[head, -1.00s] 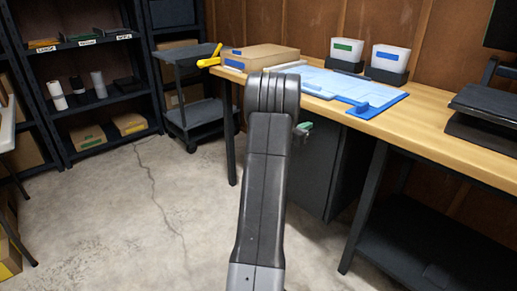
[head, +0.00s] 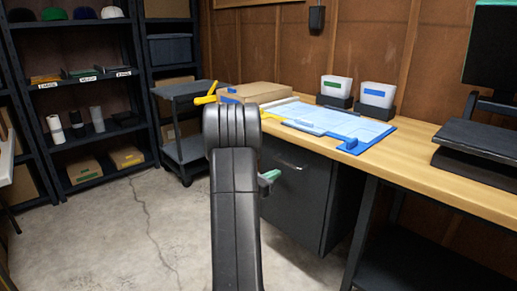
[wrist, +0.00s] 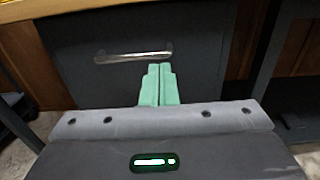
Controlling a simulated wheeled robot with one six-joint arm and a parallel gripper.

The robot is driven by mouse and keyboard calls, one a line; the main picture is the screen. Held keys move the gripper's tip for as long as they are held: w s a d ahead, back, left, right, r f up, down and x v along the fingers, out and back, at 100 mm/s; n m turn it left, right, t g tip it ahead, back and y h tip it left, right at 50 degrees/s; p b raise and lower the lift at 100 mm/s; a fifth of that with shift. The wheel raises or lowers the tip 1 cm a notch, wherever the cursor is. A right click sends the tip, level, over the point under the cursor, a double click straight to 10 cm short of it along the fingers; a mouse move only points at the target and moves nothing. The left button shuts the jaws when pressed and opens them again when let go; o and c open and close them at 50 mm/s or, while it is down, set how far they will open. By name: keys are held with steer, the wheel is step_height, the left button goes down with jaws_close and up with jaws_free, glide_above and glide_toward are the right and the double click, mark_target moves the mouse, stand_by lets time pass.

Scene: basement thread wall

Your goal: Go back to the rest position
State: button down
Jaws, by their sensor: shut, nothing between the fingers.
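My gripper has pale green fingers (wrist: 158,86), which are pressed together and empty in the wrist view. In the head view the green fingertip part (head: 269,177) shows just right of my dark arm, which hides the rest of the gripper. The gripper faces the dark grey cabinet (head: 300,195) under the workbench, below the bench top. In the wrist view the cabinet's metal handle (wrist: 133,54) lies beyond the fingers, with the fingers apart from it.
The wooden workbench (head: 440,158) holds a blue mat (head: 375,138), a cardboard box (head: 262,92) and two white bins, one of them here (head: 376,94). A grey cart (head: 186,125) and dark shelves (head: 85,175) stand at the left. The concrete floor (head: 110,235) is clear.

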steer(key=shift+w, duration=0.1)
steer(key=b, duration=0.2)
glide_toward(304, 159)
steer(key=x, duration=0.5)
steer(key=shift+x, duration=0.75)
steer(key=shift+w, duration=0.1)
